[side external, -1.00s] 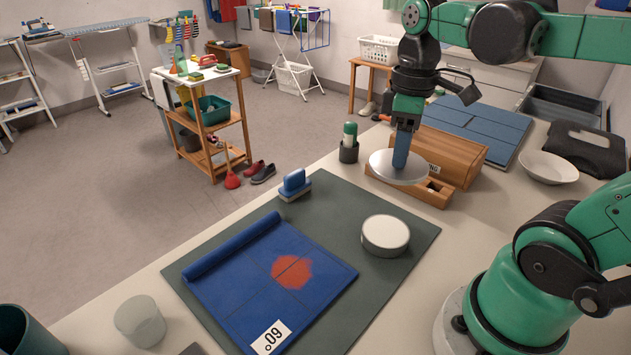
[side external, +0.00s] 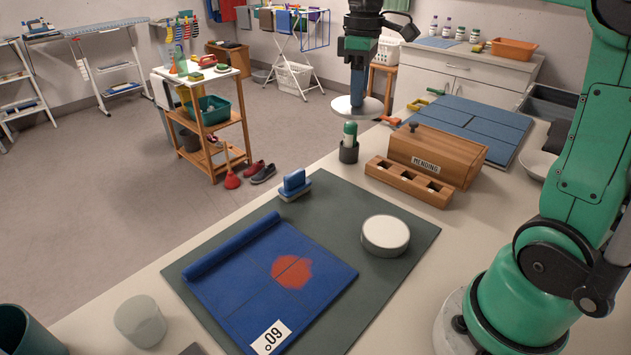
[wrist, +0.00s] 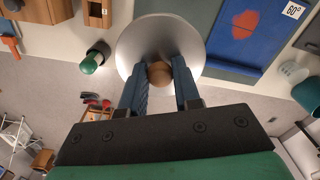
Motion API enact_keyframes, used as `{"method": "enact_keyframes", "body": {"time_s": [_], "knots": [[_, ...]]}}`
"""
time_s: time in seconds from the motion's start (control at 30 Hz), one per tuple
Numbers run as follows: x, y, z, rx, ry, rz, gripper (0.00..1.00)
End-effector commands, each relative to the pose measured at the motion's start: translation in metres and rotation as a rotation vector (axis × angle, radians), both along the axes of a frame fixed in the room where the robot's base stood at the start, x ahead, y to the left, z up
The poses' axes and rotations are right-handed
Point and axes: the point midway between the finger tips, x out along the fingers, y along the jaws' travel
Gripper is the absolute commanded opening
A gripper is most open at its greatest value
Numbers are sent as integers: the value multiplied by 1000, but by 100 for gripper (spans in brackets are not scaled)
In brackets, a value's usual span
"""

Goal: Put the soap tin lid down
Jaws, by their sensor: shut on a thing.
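The soap tin lid is a flat grey disc (side external: 346,112). My gripper (side external: 357,98) is shut on its wooden knob and holds it in the air, roughly level. In the wrist view the lid (wrist: 130,45) shows beyond my gripper (wrist: 160,76), with the round knob (wrist: 159,72) between the two blue fingers. In the side view the lid hangs just above and behind the green-capped bottle. A round white-topped tin (side external: 385,234) sits on the dark mat, well apart from the lid; whether it is the soap tin I cannot tell.
The green-capped bottle (side external: 350,132) stands in a dark cup (side external: 348,153) near the table's far edge. A wooden tray with square pockets (side external: 408,184) and a MENDING box (side external: 440,150) are to its right.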

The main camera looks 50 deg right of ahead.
Motion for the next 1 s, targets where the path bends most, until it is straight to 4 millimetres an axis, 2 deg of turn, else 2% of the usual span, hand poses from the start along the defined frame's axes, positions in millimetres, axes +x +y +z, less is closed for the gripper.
{"method": "enact_keyframes", "body": {"time_s": [0.1,0.23,0.7,0.83,1.0], "knots": [[10,-4,-6,0,0,4,0],[13,-5,-22,-1,0,5,0],[13,-5,-135,-1,0,5,0],[13,-5,-158,-2,-1,4,0],[12,-5,-172,-2,-1,4,0]]}}
